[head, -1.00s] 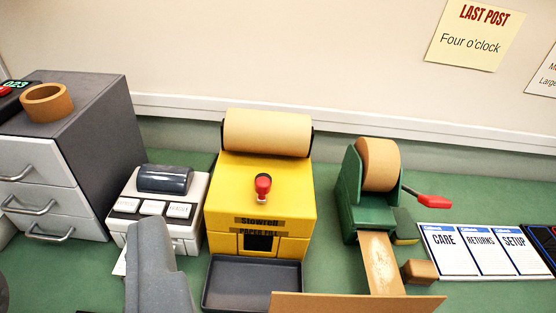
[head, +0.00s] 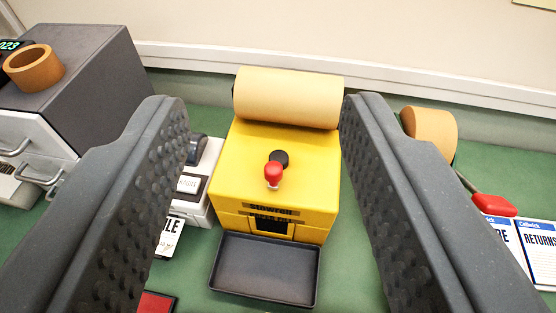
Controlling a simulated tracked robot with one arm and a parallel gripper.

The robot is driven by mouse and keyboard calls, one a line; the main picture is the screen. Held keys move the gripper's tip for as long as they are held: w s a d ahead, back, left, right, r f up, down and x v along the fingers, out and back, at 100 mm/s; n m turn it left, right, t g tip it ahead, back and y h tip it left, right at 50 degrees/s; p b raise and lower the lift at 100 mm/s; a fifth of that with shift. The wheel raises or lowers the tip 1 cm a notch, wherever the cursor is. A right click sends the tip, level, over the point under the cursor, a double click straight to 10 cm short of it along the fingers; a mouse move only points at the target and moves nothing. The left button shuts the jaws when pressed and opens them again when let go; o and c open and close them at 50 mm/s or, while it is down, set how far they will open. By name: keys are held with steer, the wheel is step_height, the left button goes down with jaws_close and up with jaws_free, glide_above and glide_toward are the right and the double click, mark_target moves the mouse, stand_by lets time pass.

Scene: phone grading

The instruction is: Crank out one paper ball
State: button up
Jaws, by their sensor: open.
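The yellow paper ball machine (head: 235,165) stands on the green bench in the middle of the head view. A roll of tan paper (head: 288,98) sits on its back. A red knob (head: 273,173) stands on its top beside a black round hub (head: 279,157). A dark opening (head: 271,227) shows low in its front. The grey tray (head: 264,270) in front of it looks empty. My gripper (head: 264,112) is open and empty, with one finger on each side of the machine in the picture. I cannot tell how far the fingertips are from the knob.
A grey drawer unit (head: 95,85) with a brown tape roll (head: 34,66) stands at left. A white label printer (head: 205,185) is beside the machine, partly behind my left finger. A tape dispenser with a red handle (head: 493,205) and cards (head: 540,248) are at right.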

steer(key=w+d+n+g+p, duration=0.1)
steer(key=w+g+p, duration=0.1)
steer(key=w+p, duration=0.4)
steer(key=n+g+y+p, duration=0.2)
steer(key=n+g+p, duration=0.6)
steer(key=p, duration=1.9)
glide_above(274, 168)
steer(key=s+d, duration=0.3)
steer(key=s, duration=0.2)
step_height(274, 168, down, 11)
steer(key=m+g, duration=0.2)
steer(key=shift+y, duration=0.3)
steer(key=p+x, duration=0.1)
steer(key=x, duration=0.3)
steer(key=p+x, duration=0.1)
steer(key=x, duration=0.4)
steer(key=w+p+x, duration=0.1)
steer(key=x, duration=0.3)
jaws_close()
